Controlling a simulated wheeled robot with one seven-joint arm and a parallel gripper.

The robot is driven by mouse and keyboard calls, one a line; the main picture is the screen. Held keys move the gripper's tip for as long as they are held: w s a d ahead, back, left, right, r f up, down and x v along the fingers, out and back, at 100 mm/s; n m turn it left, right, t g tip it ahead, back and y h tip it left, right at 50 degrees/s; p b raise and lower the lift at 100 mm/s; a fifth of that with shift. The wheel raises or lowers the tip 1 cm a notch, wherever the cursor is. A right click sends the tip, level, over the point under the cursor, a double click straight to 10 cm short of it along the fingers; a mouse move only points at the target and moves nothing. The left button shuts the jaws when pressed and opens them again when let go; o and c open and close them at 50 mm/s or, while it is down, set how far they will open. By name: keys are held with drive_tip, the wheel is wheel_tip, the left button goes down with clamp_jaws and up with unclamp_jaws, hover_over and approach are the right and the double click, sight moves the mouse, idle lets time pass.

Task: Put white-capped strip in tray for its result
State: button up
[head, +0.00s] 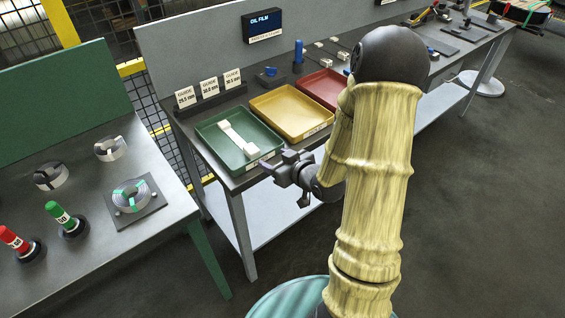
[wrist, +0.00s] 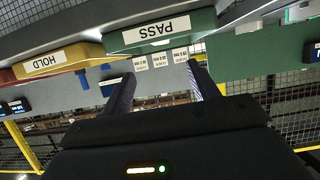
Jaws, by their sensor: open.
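The strip with white caps at its ends (head: 238,139) lies in the green tray (head: 207,141), slanting across its floor. In the wrist view the green tray's front (wrist: 160,33) shows upside down with the label PASS. My gripper (head: 276,167) is open and empty, just in front of the green tray's near right corner and apart from the strip. In the wrist view its two fingers (wrist: 162,84) are spread with nothing between them.
A yellow tray (head: 268,103), labelled HOLD in the wrist view (wrist: 42,66), and a red tray (head: 318,80) stand beside the green one. Guide cards (head: 209,89) and a display (head: 262,25) are behind. A left bench (head: 100,250) holds rings and red and green plugs.

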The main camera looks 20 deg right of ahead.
drive_tip(key=p+v, duration=0.2)
drive_tip(key=p, duration=0.6)
drive_tip(key=shift+s+r, duration=0.15)
drive_tip(key=shift+r, duration=0.1)
drive_tip(key=shift+d, duration=0.1)
idle(0.8)
drive_tip(key=s+a+r+m+g+h, duration=0.3)
drive_tip(key=s+r+g, duration=0.7)
drive_tip(key=s, duration=0.4)
drive_tip(key=shift+s+a+r+m+h, duration=0.15)
drive_tip(key=shift+a+r+m+h, duration=0.15)
drive_tip(key=shift+a+r+h, duration=0.5)
drive_tip(key=shift+a+r, duration=0.1)
drive_tip(key=shift+a, duration=0.1)
